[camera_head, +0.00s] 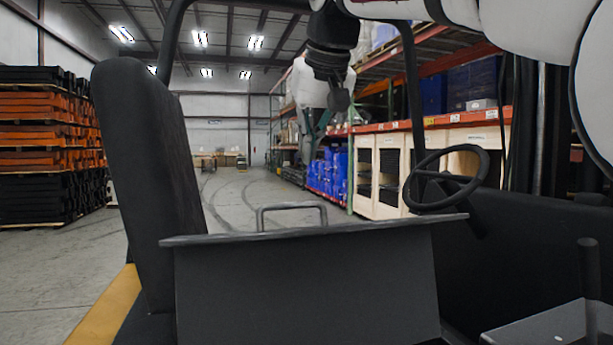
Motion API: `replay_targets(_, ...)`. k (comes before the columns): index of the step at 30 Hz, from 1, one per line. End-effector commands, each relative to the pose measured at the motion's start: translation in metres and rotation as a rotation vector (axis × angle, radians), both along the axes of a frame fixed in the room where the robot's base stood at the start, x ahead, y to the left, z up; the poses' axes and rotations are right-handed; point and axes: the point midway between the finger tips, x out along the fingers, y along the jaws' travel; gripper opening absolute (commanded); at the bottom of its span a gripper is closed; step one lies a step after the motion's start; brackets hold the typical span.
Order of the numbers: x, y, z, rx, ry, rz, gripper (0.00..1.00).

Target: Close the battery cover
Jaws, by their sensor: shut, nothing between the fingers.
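The battery cover (215,238) appears to be the dark grey plate at bottom centre, seen nearly edge-on. A grey bar handle (292,208) stands up behind its near edge. A flat dark grey panel (305,290) shows below that edge. The view does not show clearly how far open the cover stands, and its far side is hidden. My gripper (308,158) hangs from my arm at upper centre, fingers down, shut and empty. In the picture it is above and slightly right of the handle, apart from it.
A black seat back (145,170) stands at left, and a black steering wheel (445,180) at right. Dark frame posts (411,100) rise on both sides. A grey tray (550,328) with a lever is at lower right. Shelving and pallet stacks (50,145) stand farther off.

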Motion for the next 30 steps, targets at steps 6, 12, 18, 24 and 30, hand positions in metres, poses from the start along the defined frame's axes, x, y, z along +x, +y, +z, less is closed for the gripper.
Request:
replay_targets(6,0.016,0.005,-0.027,-0.001,0.005,0.0,0.0)
replay_targets(12,0.038,0.011,-0.06,-0.001,0.005,-0.001,0.0)
replay_targets(18,0.042,0.012,-0.077,0.0,-0.001,0.0,0.0)
replay_targets(24,0.019,0.006,-0.076,0.0,0.001,0.0,0.0)
replay_targets(30,0.013,0.004,-0.077,0.0,0.0,0.0,0.0)
